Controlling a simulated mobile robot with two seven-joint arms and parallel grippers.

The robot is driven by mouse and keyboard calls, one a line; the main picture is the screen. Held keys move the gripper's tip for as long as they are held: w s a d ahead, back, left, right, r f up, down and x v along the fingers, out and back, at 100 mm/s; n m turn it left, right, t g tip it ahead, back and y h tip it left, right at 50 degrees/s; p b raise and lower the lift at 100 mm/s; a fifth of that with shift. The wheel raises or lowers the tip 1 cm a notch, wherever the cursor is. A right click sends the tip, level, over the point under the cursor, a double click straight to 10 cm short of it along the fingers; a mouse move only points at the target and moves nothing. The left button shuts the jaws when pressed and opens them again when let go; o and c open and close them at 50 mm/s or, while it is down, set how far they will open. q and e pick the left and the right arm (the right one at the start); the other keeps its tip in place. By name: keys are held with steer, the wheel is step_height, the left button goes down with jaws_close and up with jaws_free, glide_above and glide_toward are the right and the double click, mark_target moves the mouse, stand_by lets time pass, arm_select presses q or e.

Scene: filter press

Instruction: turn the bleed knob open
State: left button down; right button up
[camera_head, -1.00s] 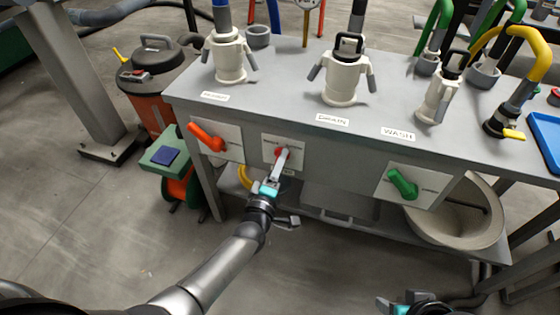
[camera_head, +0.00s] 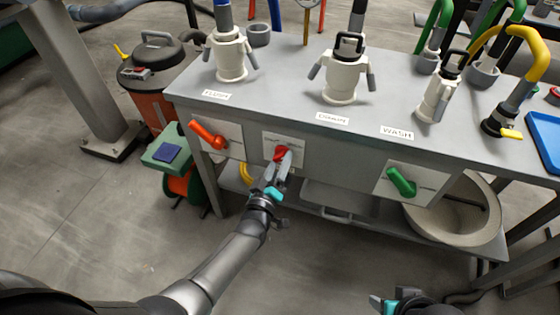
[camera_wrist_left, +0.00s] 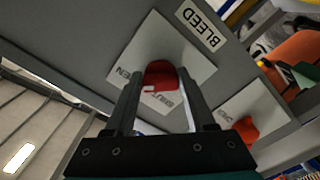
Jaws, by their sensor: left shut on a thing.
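The red bleed knob (camera_head: 281,153) sits on a white plate (camera_head: 297,143) on the front of the grey bench. My left gripper (camera_head: 285,163) reaches it from the front and is shut on it. In the left wrist view the knob (camera_wrist_left: 160,72) is between the two fingertips, with a pale mark at its lower left. The plate there carries partly hidden lettering on both sides, and a BLEED label (camera_wrist_left: 200,24) sits beside it. My right gripper (camera_head: 390,304) shows only in part at the bottom edge; its fingers are not clear.
An orange handle (camera_head: 207,135) is left of the knob and a green handle (camera_head: 402,182) is to the right, both on the bench front. A lower shelf (camera_head: 350,222) runs beneath. A stone-coloured basin (camera_head: 450,222) stands at the right.

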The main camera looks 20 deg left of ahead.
steer(key=shift+a, duration=0.1)
arm_select(q)
steer(key=shift+c, duration=1.2)
jaws_free()
steer(key=shift+s, duration=0.15)
steer(key=s+p, duration=0.5)
steer(key=s, duration=1)
steer(key=shift+a, duration=0.25)
arm_select(e)
steer(key=s+f+g, duration=0.1)
steer(key=s+f, duration=0.3)
steer(key=f, duration=0.6)
steer(key=shift+d+g, duration=0.4)
